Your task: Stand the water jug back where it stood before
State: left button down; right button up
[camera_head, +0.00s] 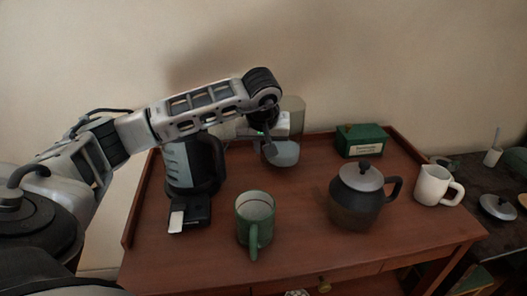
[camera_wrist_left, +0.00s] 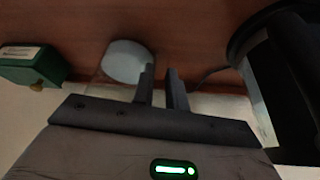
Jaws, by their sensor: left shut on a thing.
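The water jug (camera_head: 291,115) is clear, with pale blue water low inside it, and looks upright near the back of the wooden table. My left gripper (camera_head: 268,146) comes over from the left and is shut on the jug at its left side. In the left wrist view my fingers (camera_wrist_left: 162,88) are close together with a small gap. The jug's pale blue water (camera_wrist_left: 127,61) shows just beside them. The gripped part is hard to make out, and I cannot tell whether the jug's bottom touches the table. My right gripper is not in view.
A black-and-grey kettle (camera_head: 181,164) stands left of the jug. A green mug (camera_head: 254,207) is in front, a dark teapot (camera_head: 352,208) and white mug (camera_head: 432,185) are right. A green box (camera_head: 361,141) stands at the back. The middle of the table (camera_head: 300,200) is clear.

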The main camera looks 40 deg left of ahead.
pick_arm(q)
jog(key=shift+f, duration=0.65)
jog(key=c, duration=1.4)
grip_release()
jog(key=shift+f, duration=0.2)
jog(key=shift+r, duration=0.3)
jog(key=p+v, duration=0.1)
jog(key=v, duration=1)
jog(key=shift+s+d+r, duration=0.2)
jog(key=shift+s+r, duration=0.05)
jog(key=shift+r, duration=0.05)
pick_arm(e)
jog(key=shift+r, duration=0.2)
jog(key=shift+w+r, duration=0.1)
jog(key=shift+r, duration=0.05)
